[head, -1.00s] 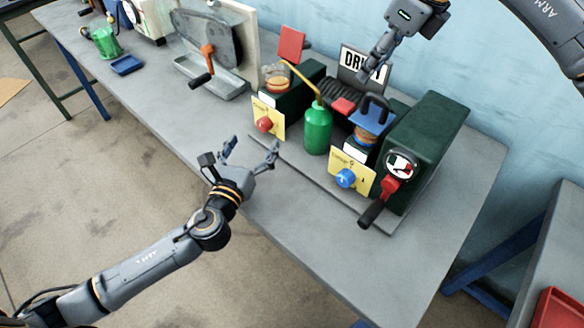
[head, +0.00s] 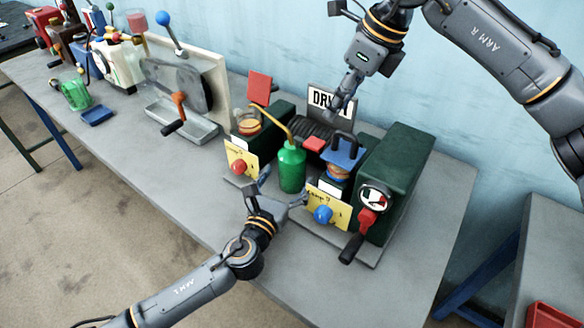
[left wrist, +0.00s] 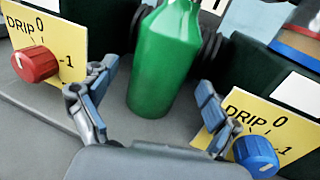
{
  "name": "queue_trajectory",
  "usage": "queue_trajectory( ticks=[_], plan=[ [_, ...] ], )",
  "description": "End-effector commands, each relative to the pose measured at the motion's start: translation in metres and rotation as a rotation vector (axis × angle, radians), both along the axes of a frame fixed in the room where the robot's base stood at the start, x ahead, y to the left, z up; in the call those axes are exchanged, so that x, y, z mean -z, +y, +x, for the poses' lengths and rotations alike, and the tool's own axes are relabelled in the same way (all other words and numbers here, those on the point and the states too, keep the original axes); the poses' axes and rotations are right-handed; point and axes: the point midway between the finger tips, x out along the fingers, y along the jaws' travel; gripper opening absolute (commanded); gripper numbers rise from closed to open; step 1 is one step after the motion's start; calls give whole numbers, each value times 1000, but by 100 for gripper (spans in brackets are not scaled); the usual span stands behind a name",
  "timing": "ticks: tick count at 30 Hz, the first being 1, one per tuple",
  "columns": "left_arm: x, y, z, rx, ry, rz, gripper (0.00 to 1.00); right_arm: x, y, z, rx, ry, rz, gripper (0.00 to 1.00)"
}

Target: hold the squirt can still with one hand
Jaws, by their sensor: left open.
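The green squirt can (head: 291,168) with its bent brass spout stands upright on the grey base plate, between two yellow DRIP cards. It also shows in the left wrist view (left wrist: 165,62), between my finger pads and just beyond them. My left gripper (head: 284,192) is open in front of the can, with one finger on each side of its lower front. The fingers look apart from the can. My right gripper (head: 345,92) hangs above the DRIP sign behind the can; its jaws are too small to read.
A red knob (left wrist: 36,64) and a blue knob (left wrist: 256,155) sit close to either side of my left fingers. A dark green box (head: 398,178) with a red-handled lever stands right. A blue-lidded jar (head: 342,154) stands beside the can. The table front is clear.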

Motion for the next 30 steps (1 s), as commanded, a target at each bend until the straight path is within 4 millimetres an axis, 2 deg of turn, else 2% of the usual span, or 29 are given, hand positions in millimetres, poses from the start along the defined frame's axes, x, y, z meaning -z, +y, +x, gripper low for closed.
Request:
queue_trajectory(
  ticks=[3,7,19,27,30],
  plan=[
    [-1,-7,17,-1,-1,-1,88,0,0,0,0,0,0,38],
    [0,-11,29,-1,0,-1,88,0,0,0,0,0,0,38],
    [0,-13,35,-1,0,-1,88,0,0,0,0,0,0,38],
    [0,-13,35,-1,0,-1,33,0,0,0,0,0,0,38],
    [0,-13,35,-1,1,-1,16,0,0,0,0,0,0,38]
  ],
)
